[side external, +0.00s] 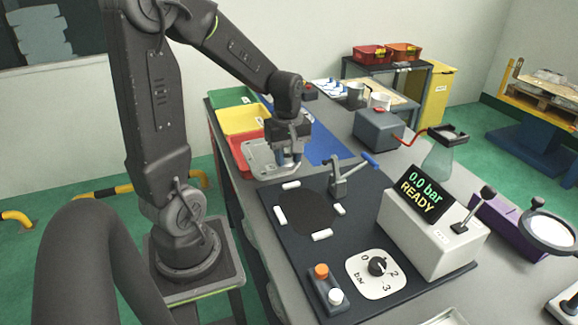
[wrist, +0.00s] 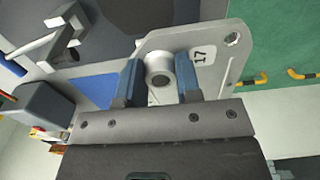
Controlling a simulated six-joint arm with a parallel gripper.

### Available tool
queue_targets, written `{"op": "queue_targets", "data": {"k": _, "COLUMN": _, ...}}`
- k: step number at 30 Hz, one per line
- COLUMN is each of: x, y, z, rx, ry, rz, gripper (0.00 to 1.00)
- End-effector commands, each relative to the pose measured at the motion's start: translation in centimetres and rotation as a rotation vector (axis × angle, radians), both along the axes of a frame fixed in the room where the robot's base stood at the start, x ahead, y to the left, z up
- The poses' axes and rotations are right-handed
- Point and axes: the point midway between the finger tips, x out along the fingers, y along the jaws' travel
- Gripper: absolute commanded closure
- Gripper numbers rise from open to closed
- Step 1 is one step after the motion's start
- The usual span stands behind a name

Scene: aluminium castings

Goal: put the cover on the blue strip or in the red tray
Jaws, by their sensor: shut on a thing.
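The cover (side external: 262,157) is a flat grey metal plate with a round boss, a corner hole and the number 17. My gripper (side external: 290,163) is shut on the boss, which shows between the two blue-grey fingers in the wrist view (wrist: 158,72). The plate lies roughly level, between the red tray (side external: 238,146) and the dark work mat, and hides part of the tray. Its height over the table is hard to tell. The blue strip (side external: 326,146) lies on the table to the right of my gripper; part of it shows in the wrist view (wrist: 94,90).
Yellow (side external: 242,119) and green (side external: 232,97) trays stand behind the red one. The dark mat (side external: 285,253) carries a round black pad (side external: 306,212) ringed by white blocks, and a lever clamp (side external: 350,178) with a blue handle. A grey box (side external: 378,130) stands beyond the strip.

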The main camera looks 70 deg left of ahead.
Motion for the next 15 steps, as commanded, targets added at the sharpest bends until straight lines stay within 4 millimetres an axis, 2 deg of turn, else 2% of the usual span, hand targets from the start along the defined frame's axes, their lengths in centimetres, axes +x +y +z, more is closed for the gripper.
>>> {"op": "queue_targets", "data": {"k": 7, "x": 2.7, "y": 8.5, "z": -0.8, "rx": -0.001, "ry": 0.001, "rz": 0.009, "gripper": 1.0}}
{"op": "queue_targets", "data": {"k": 12, "x": 3.4, "y": 14.5, "z": -2.1, "rx": 0.0, "ry": 0.001, "rz": 0.007, "gripper": 1.0}}
{"op": "queue_targets", "data": {"k": 15, "x": 3.4, "y": 16.9, "z": -2.7, "rx": 0.0, "ry": 0.001, "rz": 0.004, "gripper": 1.0}}
